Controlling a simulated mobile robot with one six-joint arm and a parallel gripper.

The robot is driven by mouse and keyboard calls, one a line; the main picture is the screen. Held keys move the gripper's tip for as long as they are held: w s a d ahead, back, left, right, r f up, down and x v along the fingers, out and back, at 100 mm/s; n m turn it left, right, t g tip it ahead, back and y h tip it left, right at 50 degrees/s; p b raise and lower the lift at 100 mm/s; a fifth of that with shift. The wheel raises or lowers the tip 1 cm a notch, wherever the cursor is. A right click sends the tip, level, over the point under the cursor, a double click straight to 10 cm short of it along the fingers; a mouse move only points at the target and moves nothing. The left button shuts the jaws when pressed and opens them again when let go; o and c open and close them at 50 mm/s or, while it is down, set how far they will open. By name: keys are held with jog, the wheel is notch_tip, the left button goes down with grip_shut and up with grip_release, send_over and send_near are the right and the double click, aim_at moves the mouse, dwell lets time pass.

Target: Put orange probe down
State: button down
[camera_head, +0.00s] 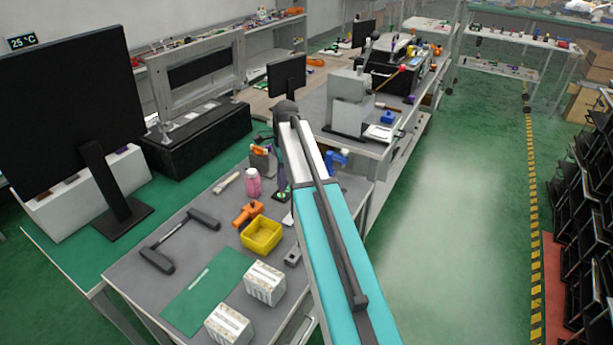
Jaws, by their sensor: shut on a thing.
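My arm's teal and white links reach up the middle of the picture to a dark joint, over the right side of the near bench (215,262). My gripper is not visible; the arm hides the area behind it, so I cannot see what it holds. An orange tool-like thing (248,213) lies on the bench just behind a yellow bin (261,234), apart from my arm. Another small orange thing shows at a grey holder (263,162) left of the arm. I cannot tell whether either is the orange probe.
A pink bottle (253,182), a dark handle (180,240), a green mat (206,291) and two white boxes (265,283) occupy the near bench. A large monitor (68,115) stands left. A grey machine (349,102) stands on the bench behind. The green floor (450,230) on the right is clear.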

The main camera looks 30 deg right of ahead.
jog(key=s+a+r+n, duration=0.1)
jog(key=s+a+n, duration=0.1)
jog(key=a, duration=0.4)
jog(key=s+a+r+n+b, duration=0.1)
jog(key=s+a+n, duration=0.2)
jog(key=a+n, duration=0.1)
jog(key=s+a+r+n+g, duration=0.1)
jog(key=s+a+n, duration=0.1)
jog(key=a+n, duration=0.2)
jog(key=a, duration=0.3)
jog(key=shift+s+a, duration=0.15)
jog(key=shift+a, duration=0.2)
